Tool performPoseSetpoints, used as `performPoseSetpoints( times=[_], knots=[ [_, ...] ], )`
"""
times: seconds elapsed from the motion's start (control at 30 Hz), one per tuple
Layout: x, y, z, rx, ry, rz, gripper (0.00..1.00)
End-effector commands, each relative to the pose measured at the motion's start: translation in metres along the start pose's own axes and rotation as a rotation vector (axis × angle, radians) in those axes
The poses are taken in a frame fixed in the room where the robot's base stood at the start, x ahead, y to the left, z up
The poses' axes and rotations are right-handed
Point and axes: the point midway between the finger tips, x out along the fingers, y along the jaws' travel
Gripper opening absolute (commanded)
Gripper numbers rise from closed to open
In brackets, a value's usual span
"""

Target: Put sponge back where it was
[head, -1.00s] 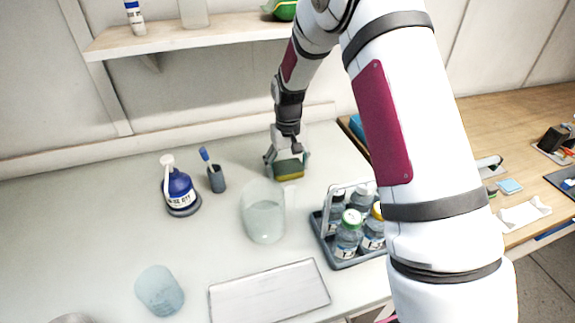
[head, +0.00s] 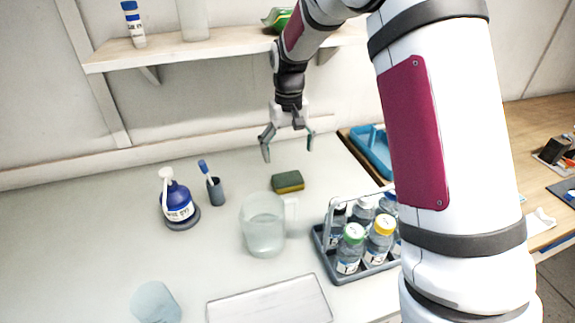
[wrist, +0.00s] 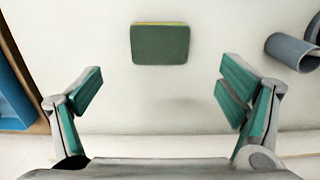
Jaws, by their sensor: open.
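The sponge (head: 288,181), green on top with a yellow layer below, lies flat on the pale counter behind the clear beaker. In the wrist view the sponge (wrist: 160,44) lies ahead of the fingers, near the top edge. My gripper (head: 287,152) is open and empty, above the counter just behind the sponge and apart from it. In the wrist view both teal-padded fingers of my gripper (wrist: 160,92) are spread wide with only bare counter between them.
A clear beaker (head: 263,228) stands in front of the sponge. A bottle rack (head: 338,268) is to its right, a blue wash bottle (head: 178,203) and a pen cup (head: 216,191) to its left. A tray (head: 270,302) lies in front. A shelf (head: 215,50) hangs behind.

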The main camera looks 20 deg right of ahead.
Motion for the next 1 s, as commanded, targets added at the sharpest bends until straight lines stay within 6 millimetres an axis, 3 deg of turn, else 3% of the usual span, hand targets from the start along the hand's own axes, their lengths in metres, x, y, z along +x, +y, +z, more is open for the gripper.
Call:
performPoseSetpoints(
  times=[0.1,0.37,0.53,0.67,0.8,1.0],
  knots=[
    [-0.014,0.000,-0.001,0.000,0.002,0.000,0.89],
    [-0.025,0.000,0.002,0.000,0.002,0.000,0.89],
    [-0.050,0.000,0.017,-0.001,0.032,0.002,0.89],
    [-0.091,0.000,0.051,-0.002,0.085,0.005,0.89],
    [-0.129,0.000,0.097,-0.002,0.143,0.009,0.89],
    [-0.164,0.000,0.167,-0.003,0.227,0.013,0.89]
  ],
)
